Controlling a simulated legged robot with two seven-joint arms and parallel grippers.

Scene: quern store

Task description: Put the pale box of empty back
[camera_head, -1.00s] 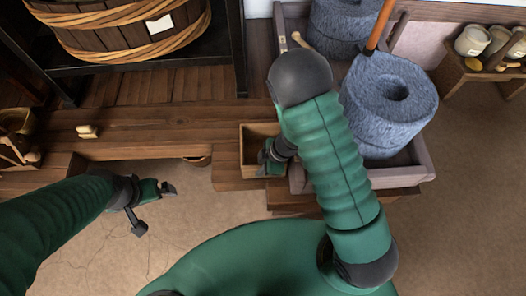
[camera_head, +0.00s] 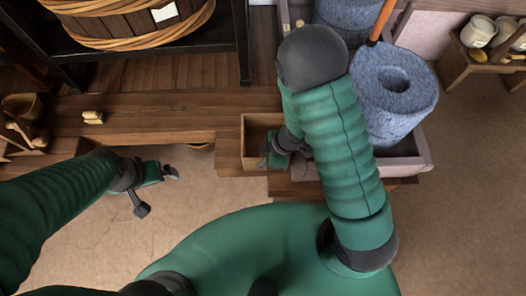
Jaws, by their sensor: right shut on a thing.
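The pale box (camera_head: 259,120), an open-topped wooden one, is in the middle of the head view, over the right end of the wooden bench. The inside that shows looks empty; my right gripper and arm hide its lower right part. My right gripper (camera_head: 268,157) is shut on the box at its near side. I cannot tell whether the box touches the bench or is held just above it. My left gripper (camera_head: 157,192) is open and empty, over the floor at the left, well apart from the box.
A grey stone quern (camera_head: 395,100) with a wooden handle stands in a pale tray (camera_head: 418,162) right of my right arm. The wooden bench (camera_head: 165,115) carries a small pale object (camera_head: 93,117). A banded tub stands at the upper left. A stool (camera_head: 480,62) with jars is at the upper right.

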